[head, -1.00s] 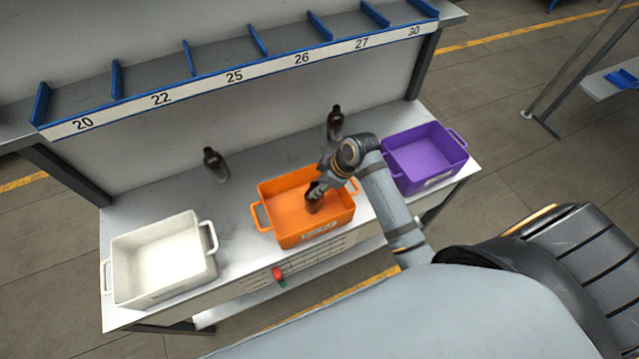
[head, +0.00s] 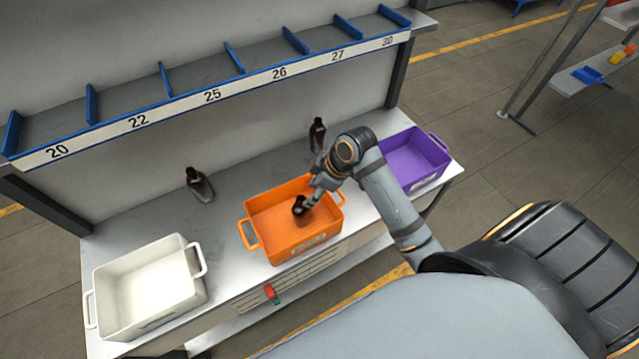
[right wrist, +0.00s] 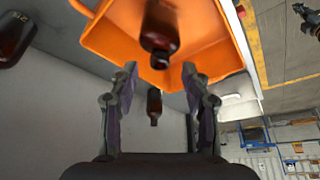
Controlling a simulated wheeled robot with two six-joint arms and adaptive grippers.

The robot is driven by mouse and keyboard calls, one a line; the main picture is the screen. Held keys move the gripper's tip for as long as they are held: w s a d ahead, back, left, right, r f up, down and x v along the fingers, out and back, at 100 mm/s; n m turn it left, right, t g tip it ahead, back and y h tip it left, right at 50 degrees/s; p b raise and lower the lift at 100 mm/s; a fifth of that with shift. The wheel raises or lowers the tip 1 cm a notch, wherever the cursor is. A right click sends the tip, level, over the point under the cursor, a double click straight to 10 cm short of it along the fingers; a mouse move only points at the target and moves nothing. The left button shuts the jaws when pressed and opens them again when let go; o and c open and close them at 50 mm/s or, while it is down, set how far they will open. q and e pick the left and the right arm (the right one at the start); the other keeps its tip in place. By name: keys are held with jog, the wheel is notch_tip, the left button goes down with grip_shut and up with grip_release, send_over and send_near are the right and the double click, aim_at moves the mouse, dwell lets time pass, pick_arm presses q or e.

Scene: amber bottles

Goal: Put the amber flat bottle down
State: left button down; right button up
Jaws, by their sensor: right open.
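An amber flat bottle (head: 299,211) stands inside the orange crate (head: 264,243), near its middle. My right gripper (head: 307,203) is at the bottle's right side, above the crate floor. In the right wrist view my right gripper (right wrist: 160,70) is open with nothing between its fingers. The bottle (right wrist: 161,27) lies just beyond the fingertips there, its neck toward them, with the orange crate (right wrist: 105,35) around it. I see no finger touching it. My left gripper is not in view.
Two more amber bottles stand on the table behind the crate, one at left (head: 200,186) and one at back (head: 318,135). A white crate (head: 150,325) is at left and a purple crate (head: 425,178) at right. A numbered shelf (head: 215,97) runs above.

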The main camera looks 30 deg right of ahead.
jog(key=v, duration=0.7)
jog(key=shift+f, duration=0.1)
